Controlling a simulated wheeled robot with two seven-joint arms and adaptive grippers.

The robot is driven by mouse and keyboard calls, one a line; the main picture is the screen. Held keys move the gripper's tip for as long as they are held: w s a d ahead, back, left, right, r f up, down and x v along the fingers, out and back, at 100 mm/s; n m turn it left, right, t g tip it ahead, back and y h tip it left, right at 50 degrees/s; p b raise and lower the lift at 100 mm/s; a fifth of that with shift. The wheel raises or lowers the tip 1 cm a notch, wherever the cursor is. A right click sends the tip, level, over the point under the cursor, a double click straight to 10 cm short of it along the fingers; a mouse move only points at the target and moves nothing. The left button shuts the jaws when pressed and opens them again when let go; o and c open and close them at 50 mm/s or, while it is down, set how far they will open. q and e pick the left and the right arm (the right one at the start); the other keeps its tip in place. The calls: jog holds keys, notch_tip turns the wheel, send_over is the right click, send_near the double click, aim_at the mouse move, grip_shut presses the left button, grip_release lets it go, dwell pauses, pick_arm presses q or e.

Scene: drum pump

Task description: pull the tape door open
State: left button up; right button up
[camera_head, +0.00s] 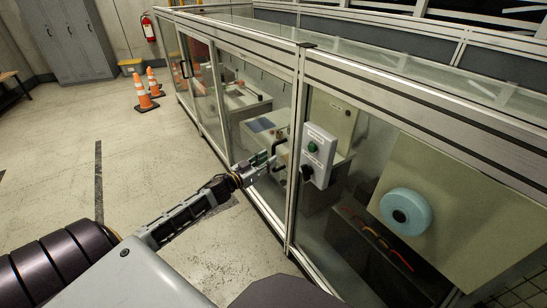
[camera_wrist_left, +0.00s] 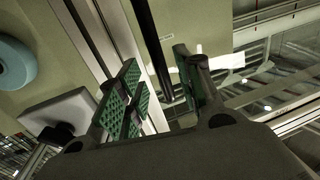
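A framed glass door panel (camera_head: 245,95) stands left of an aluminium post on the long enclosure. A black bar handle (camera_head: 276,152) sits at the door's right edge, beside the post. My left gripper (camera_head: 268,165) is at this handle. In the left wrist view, the black handle bar (camera_wrist_left: 152,45) runs between the two green-padded fingers of my left gripper (camera_wrist_left: 158,88). The fingers are apart with gaps beside the bar, so it is not clamped. My right gripper is not in view.
A grey control box (camera_head: 318,155) with a green button and black knob is on the post, close right of my gripper. A pale blue roll (camera_head: 405,212) is behind glass. Orange cones (camera_head: 144,95) stand far left. The floor (camera_head: 150,150) left of the enclosure is clear.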

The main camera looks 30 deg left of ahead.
pick_arm(q)
jog(key=shift+b+x, duration=0.4)
jog(key=shift+x, duration=1.55)
grip_shut()
